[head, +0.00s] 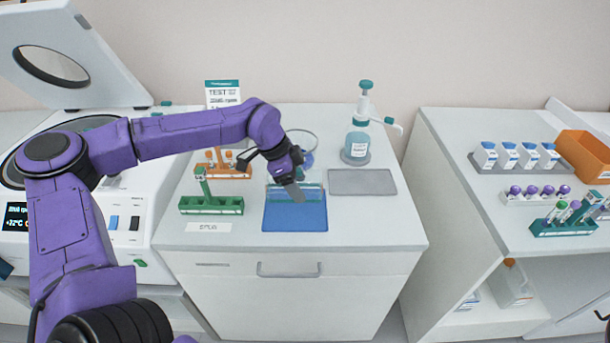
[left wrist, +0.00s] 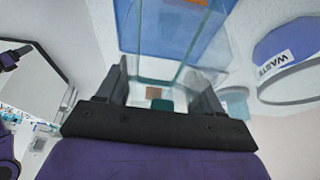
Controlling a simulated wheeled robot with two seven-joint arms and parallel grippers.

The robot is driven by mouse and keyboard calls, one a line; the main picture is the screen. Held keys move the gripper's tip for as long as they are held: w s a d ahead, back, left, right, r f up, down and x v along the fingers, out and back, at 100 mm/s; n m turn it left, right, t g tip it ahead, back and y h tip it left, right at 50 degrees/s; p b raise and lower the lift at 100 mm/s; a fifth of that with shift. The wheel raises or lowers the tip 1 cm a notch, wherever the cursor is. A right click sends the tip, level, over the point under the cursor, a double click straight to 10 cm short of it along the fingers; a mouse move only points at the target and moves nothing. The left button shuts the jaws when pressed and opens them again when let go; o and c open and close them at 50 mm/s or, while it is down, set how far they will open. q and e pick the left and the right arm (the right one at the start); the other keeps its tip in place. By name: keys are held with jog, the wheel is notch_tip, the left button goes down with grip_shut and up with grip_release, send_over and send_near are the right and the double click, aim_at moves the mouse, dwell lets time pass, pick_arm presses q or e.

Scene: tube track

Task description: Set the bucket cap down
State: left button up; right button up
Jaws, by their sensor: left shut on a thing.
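The bucket cap (head: 313,193) is a clear, box-like piece with pale teal edges. In the left wrist view the cap (left wrist: 165,72) stands between the two dark fingers. My left gripper (head: 296,192) points down and is shut on it. They are over the back part of a blue mat (head: 295,218) on the white cabinet. I cannot tell whether the cap touches the mat; the gripper hides part of it. My right gripper is not in view.
A green rack (head: 222,206) and an orange rack (head: 232,171) stand left of the mat. A grey tray (head: 362,182) and a pump bottle (head: 356,145) are to the right. A blue waste container (left wrist: 285,58) is close by. The centrifuge (head: 140,190) stands open at left.

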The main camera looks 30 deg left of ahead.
pick_arm(q)
jog(key=shift+s+f, duration=0.4)
jog(key=shift+s, duration=0.1)
jog(key=shift+f+b, duration=0.3)
jog(key=shift+b, duration=0.1)
jog(key=shift+w+f, duration=0.35)
jog(key=shift+w, duration=0.3)
jog(key=shift+w+f, duration=0.35)
jog(key=shift+w, duration=0.25)
jog(key=shift+s+r, duration=0.45)
jog(key=shift+s, duration=0.35)
jog(key=shift+f, duration=0.1)
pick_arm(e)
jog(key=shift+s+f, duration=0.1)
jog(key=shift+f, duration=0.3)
pick_arm(q)
jog(key=shift+w, duration=0.1)
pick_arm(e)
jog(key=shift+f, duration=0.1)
pick_arm(q)
jog(key=shift+w+f+b, duration=0.2)
jog(key=shift+f+b, duration=0.1)
jog(key=shift+f, duration=0.1)
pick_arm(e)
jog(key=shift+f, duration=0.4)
pick_arm(q)
jog(key=shift+s, duration=0.1)
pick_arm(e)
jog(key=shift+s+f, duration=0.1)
